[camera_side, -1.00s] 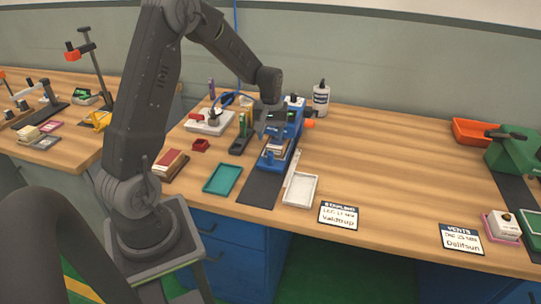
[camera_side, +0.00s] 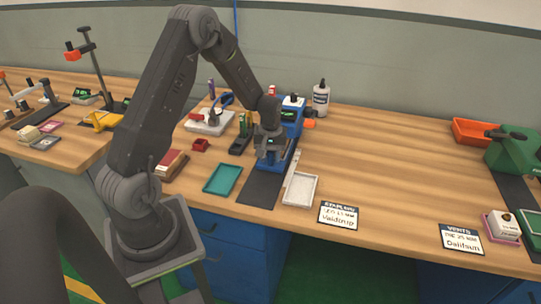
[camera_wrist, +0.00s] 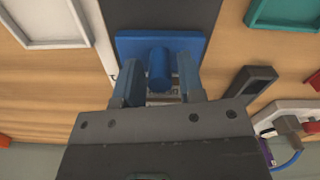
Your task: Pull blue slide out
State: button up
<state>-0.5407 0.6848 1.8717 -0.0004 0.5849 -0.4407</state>
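The blue slide (camera_wrist: 125,42) shows at the top middle of the wrist view, with a round blue knob (camera_wrist: 160,70) standing on it. My gripper (camera_wrist: 160,72) has one finger on each side of the knob, with gaps between, so it is open around it. In the side view my gripper (camera_side: 268,148) is low over the front of the blue press (camera_side: 291,120). The slide's front part (camera_side: 266,165) shows just below the gripper there. My gripper hides much of the slide's inner part.
A dark mat (camera_side: 262,188) lies in front of the press. A teal tray (camera_side: 222,180) is left of it, and a white tray (camera_side: 300,190) and a ruler-like strip (camera_side: 291,166) are right.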

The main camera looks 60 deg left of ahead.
grip_shut()
jog(key=shift+d, duration=0.1)
jog(key=s+d, duration=0.9)
jog(key=s, duration=0.1)
jog(key=shift+d, duration=0.4)
jog(key=shift+c, duration=0.7)
grip_release()
jog(key=o, duration=0.4)
jog(key=shift+r, duration=0.1)
notch_tip(320, 180, up, 14)
